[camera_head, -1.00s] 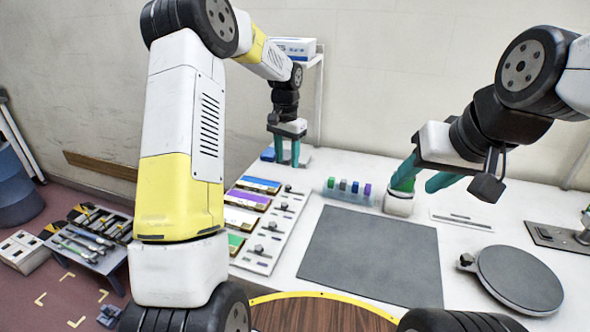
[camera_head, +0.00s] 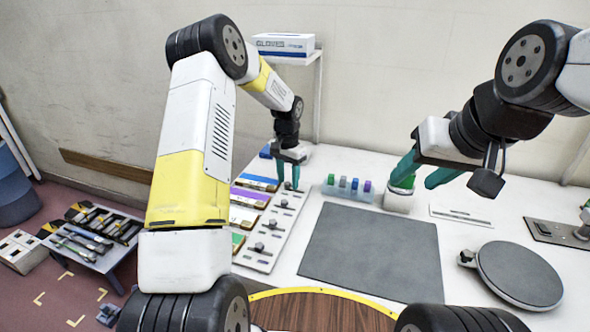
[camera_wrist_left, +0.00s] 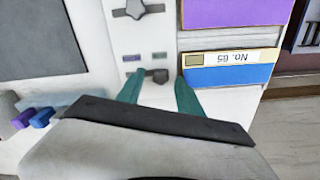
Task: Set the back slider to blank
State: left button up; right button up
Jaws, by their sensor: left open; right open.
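The white slider panel (camera_head: 268,240) runs front to back on the bench, with dark knobs along it. The back slider's dark knob (camera_wrist_left: 160,76) shows in the left wrist view between my left fingertips; I cannot tell if they touch it. Two small marks, one purple (camera_wrist_left: 132,58) and one grey-green (camera_wrist_left: 160,57), lie just beyond it; their lettering is unreadable. My left gripper (camera_head: 287,185) is open, pointing down over the panel's back end.
Blue (camera_head: 258,183), purple (camera_head: 250,195), white and green labelled blocks line the panel's left side. A clear rack of small coloured blocks (camera_head: 347,190) stands to its right. A grey mat (camera_head: 370,252) and a round grey plate (camera_head: 518,273) lie further right.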

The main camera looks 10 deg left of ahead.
pick_arm(q)
grip_shut()
jog(key=shift+d, duration=0.1)
dwell(1.2)
